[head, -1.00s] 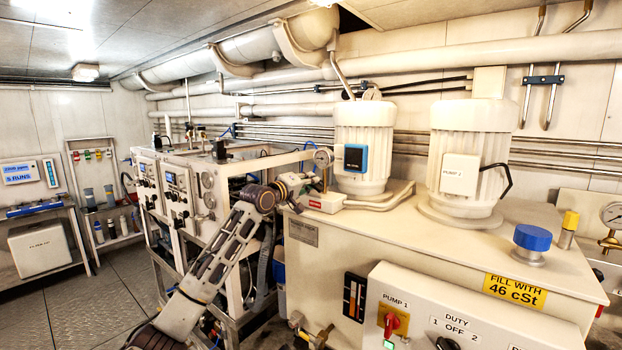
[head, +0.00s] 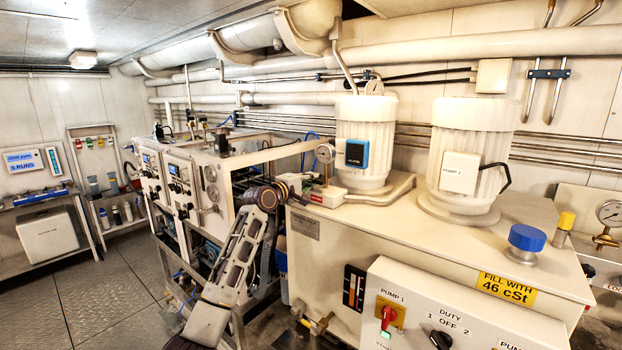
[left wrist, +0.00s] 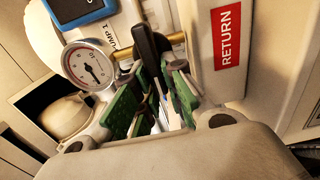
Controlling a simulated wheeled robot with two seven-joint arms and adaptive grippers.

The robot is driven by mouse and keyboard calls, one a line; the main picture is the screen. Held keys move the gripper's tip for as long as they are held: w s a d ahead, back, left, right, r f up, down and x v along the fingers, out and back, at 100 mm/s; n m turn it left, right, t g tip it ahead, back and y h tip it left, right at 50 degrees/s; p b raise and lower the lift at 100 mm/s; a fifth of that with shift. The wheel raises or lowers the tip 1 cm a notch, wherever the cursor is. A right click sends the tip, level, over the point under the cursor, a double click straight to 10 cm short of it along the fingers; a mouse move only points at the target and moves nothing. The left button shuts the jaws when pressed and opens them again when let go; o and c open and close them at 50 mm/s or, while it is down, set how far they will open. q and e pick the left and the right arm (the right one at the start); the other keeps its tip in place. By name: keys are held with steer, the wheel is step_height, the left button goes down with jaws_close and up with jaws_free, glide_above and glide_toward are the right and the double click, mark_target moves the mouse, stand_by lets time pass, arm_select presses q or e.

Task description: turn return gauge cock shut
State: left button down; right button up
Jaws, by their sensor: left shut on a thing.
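The return gauge (left wrist: 88,66), a small white dial with a dark needle, shows upper left in the left wrist view. It also shows in the head view (head: 325,152), beside the white pump motor. The cock's black lever (left wrist: 146,45) stands by a brass pipe (left wrist: 177,38) right of the gauge. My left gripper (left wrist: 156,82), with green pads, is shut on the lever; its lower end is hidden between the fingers. In the head view my left gripper (head: 299,183) is small and reaches the gauge from the left. My right gripper is not in view.
A red RETURN label (left wrist: 227,38) is on a pale block close right of the fingers. The white pump 1 motor (head: 364,145) stands just behind. The control box (head: 450,300) is in front. Open floor (head: 90,290) lies at left.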

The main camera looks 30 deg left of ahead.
arm_select(q)
steer(key=shift+f, duration=0.1)
steer(key=c, duration=1.5)
jaws_free()
steer(key=shift+a, duration=0.1)
steer(key=shift+s, duration=0.15)
steer(key=shift+s+a, duration=0.2)
steer(key=shift+s, duration=2.75)
steer(key=shift+s+a, duration=0.2)
steer(key=shift+s, duration=2.7)
